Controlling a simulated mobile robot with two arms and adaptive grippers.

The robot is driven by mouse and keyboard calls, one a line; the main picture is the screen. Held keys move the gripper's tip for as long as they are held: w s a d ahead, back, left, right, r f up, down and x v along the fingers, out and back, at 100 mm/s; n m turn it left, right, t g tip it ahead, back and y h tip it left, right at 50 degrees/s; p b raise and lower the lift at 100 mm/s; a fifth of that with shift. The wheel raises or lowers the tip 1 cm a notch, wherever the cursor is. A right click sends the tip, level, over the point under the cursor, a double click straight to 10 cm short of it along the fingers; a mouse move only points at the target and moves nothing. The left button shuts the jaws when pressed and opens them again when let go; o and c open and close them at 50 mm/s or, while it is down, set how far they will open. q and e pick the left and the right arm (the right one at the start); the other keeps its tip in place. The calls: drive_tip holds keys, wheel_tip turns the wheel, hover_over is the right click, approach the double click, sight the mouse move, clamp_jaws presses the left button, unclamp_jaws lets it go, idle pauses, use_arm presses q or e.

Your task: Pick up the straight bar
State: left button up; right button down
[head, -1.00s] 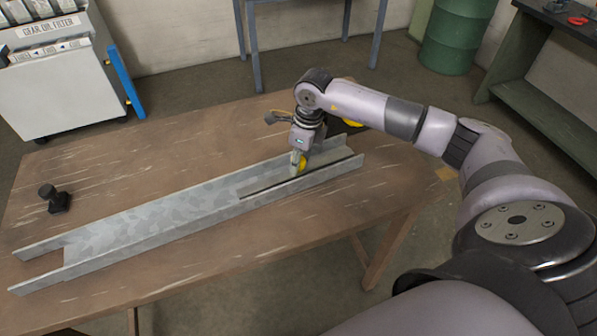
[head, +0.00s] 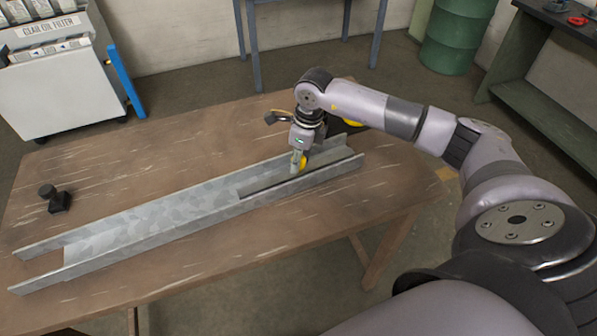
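A long grey metal channel (head: 130,232) with raised side walls lies diagonally across the wooden table. Inside its right half lies a thin, dark straight bar (head: 262,190), partly hidden by the near wall and by my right gripper. My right gripper (head: 297,168) points down into the channel, over the bar. Its fingertips are small and close together; I cannot tell whether they touch or hold the bar. A yellow part shows beside the fingers. My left gripper is not in view.
A black bolt-like object (head: 56,200) stands on the left of the wooden table (head: 150,150). The table top in front of and behind the channel is mostly clear. A white cabinet (head: 62,98), a green barrel (head: 456,38) and a green workbench (head: 545,105) stand beyond the table.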

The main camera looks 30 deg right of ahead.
drive_tip(key=shift+w+r, duration=0.15)
drive_tip(key=shift+r, duration=0.1)
